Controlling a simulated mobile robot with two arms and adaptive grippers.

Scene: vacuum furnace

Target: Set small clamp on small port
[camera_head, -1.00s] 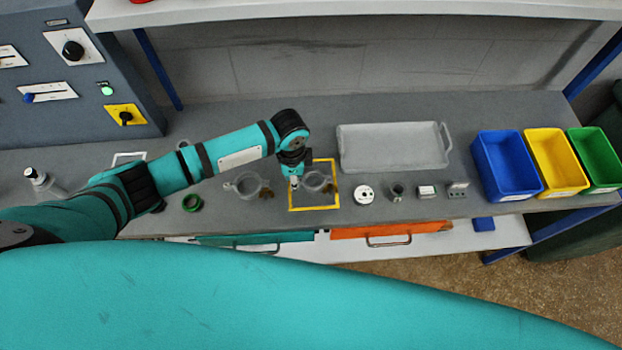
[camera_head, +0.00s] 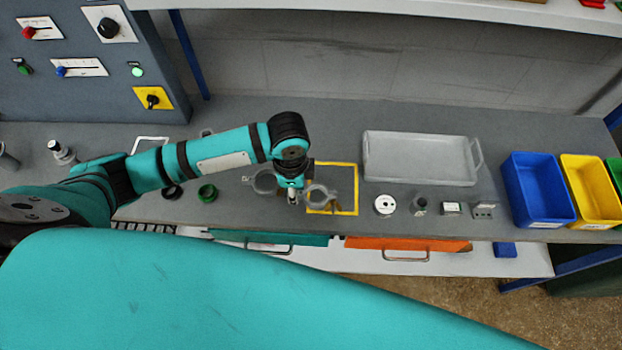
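A grey ring-shaped clamp (camera_head: 323,197) with a brownish fastener overlaps the left side of a yellow square outline (camera_head: 357,190) on the bench. My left gripper (camera_head: 292,197) points down at the left side of this clamp and appears shut on it. The contact is small and partly hidden. A second, similar clamp (camera_head: 262,182) lies just left of my gripper, partly covered by it. I cannot tell by size alone which clamp is the small one. No port is clearly identifiable. My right gripper is not in view.
A grey tray (camera_head: 420,158) stands behind. A white disc (camera_head: 385,205) and several small metal parts (camera_head: 451,209) lie to the right, before blue (camera_head: 538,190) and yellow (camera_head: 592,190) bins. A control cabinet (camera_head: 75,60) stands at back left.

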